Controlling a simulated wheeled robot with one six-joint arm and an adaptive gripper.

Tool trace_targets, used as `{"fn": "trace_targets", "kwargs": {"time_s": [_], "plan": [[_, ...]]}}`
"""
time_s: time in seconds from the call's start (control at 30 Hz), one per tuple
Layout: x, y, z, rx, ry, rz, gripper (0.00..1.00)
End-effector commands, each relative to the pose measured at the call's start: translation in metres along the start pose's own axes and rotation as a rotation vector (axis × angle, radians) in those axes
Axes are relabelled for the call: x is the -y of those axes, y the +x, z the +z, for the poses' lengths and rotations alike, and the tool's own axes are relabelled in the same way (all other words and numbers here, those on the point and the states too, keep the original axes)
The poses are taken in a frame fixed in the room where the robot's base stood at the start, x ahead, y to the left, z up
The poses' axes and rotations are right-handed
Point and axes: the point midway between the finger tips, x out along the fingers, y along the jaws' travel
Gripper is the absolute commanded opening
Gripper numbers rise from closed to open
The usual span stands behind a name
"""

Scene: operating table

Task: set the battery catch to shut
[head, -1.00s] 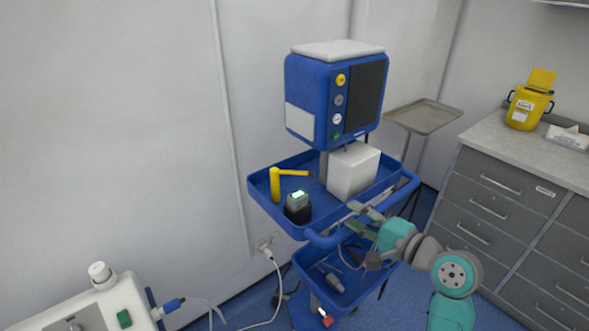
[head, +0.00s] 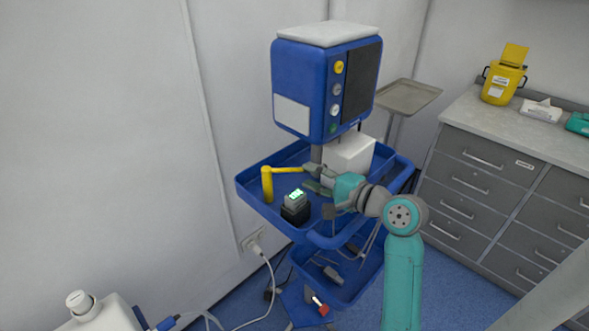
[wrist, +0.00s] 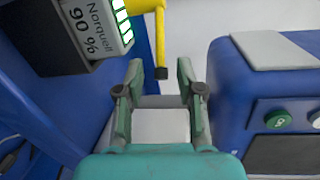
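The yellow catch (head: 267,184) stands as a post on the blue trolley tray, its lever arm pointing right. In the wrist view the end of the yellow lever (wrist: 160,45), with a black tip, lies in the gap line between my fingertips. My gripper (head: 309,177) is open at the lever's free end; the wrist view shows both fingers (wrist: 160,75) apart, with no clear contact. The battery (head: 295,199), grey with a lit green display, sits in a black holder just in front of the catch. Its "Norquell 90 %" label (wrist: 92,25) shows in the wrist view.
A white box (head: 348,155) stands behind my gripper on the tray. The blue monitor (head: 318,95) rises above the tray on a post. The blue trolley rim (head: 258,213) edges the tray. A grey drawer cabinet (head: 480,200) stands to the right.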

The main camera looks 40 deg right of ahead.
Motion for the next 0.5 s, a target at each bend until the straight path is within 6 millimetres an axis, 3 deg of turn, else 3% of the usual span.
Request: {"fn": "trace_targets", "kwargs": {"time_s": [0.2, 0.5], "plan": [[0.0, 0.036, 0.001, 0.002, 0.0, 0.0, 0.37], [0.0, 0.057, 0.0, 0.0, 0.0, -0.001, 0.37]]}}
